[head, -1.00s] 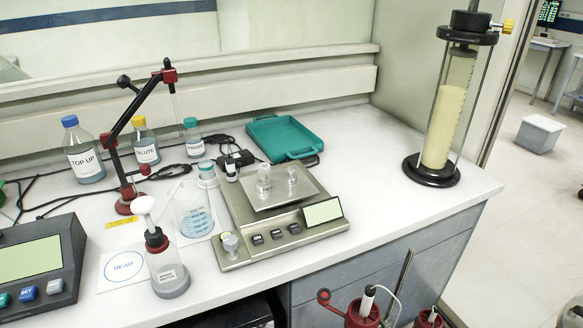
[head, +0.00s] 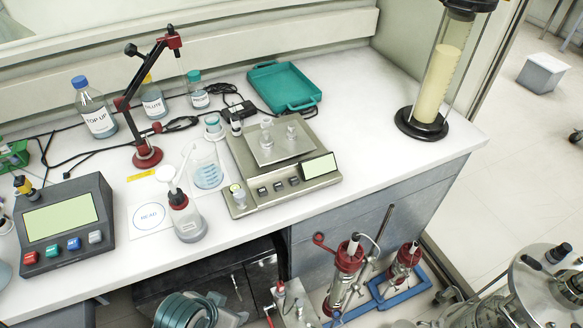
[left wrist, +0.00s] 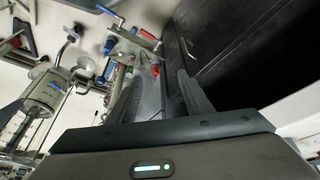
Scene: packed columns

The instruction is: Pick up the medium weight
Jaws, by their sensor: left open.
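Two shiny metal weights stand on the square pan of the balance (head: 260,203): a taller one (head: 267,140) on the left and a smaller one (head: 291,133) on the right. Another small knobbed piece (head: 236,127) shows at the balance's back left, and one (head: 238,194) at its front left corner; I cannot tell for sure what these are. No label shows which weight is the medium one. My left gripper (left wrist: 165,76) shows in the left wrist view with its fingers apart and nothing between them, away from the balance. No gripper is clear in the head view.
A beaker (head: 207,168) and a white-topped bottle (head: 186,220) stand left of the balance. A red-jointed stand arm (head: 147,157) rises behind them. A teal tray (head: 285,86) lies behind the balance. A tall cylinder (head: 440,85) stands right. The bench front right of the balance is clear.

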